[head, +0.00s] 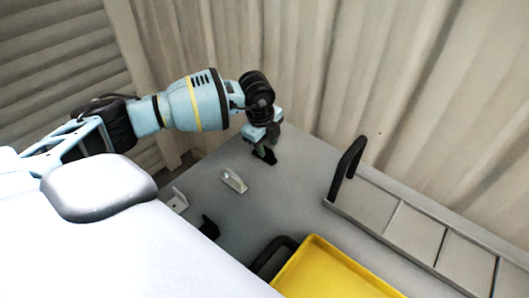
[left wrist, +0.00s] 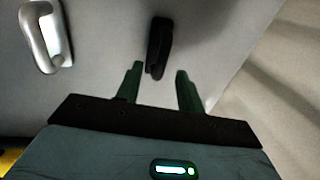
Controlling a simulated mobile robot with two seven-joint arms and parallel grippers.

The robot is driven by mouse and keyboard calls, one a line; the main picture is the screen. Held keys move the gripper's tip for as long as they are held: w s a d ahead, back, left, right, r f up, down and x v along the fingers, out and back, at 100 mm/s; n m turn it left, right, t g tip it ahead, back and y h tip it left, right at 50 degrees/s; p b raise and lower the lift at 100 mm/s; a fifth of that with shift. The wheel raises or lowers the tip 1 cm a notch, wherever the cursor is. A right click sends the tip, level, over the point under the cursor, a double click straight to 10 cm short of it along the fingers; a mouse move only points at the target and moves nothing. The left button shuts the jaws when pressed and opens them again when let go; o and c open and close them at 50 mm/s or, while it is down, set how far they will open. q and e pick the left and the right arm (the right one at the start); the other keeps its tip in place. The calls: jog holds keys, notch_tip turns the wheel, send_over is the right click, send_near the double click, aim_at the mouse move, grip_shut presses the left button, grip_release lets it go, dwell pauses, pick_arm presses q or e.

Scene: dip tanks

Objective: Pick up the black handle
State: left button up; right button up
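The black handle (left wrist: 157,48) is a dark elongated piece on the grey table top, ahead of my left gripper in the left wrist view. Its near end lies close to the gap between the fingers. In the head view a small dark part of it (head: 268,158) shows just beneath the gripper. My left gripper (left wrist: 157,78) is open, with its two green fingers apart and nothing held between them. In the head view the left gripper (head: 260,150) points down at the far left part of the table. My right gripper is not in view.
A silver handle (head: 233,180) lies on the table (head: 300,190), left of the black one; it also shows in the left wrist view (left wrist: 42,35). A grey compartmented tank (head: 400,222) with a black upright handle (head: 345,170) stands at right. A yellow tray (head: 330,272) is in front.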

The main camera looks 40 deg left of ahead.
aim_at(267, 149)
pick_arm(q)
jog(key=shift+w+f, duration=0.15)
jog(key=shift+f, duration=0.7)
grip_shut()
jog(key=shift+r, duration=0.1)
notch_tip(267, 149, up, 10)
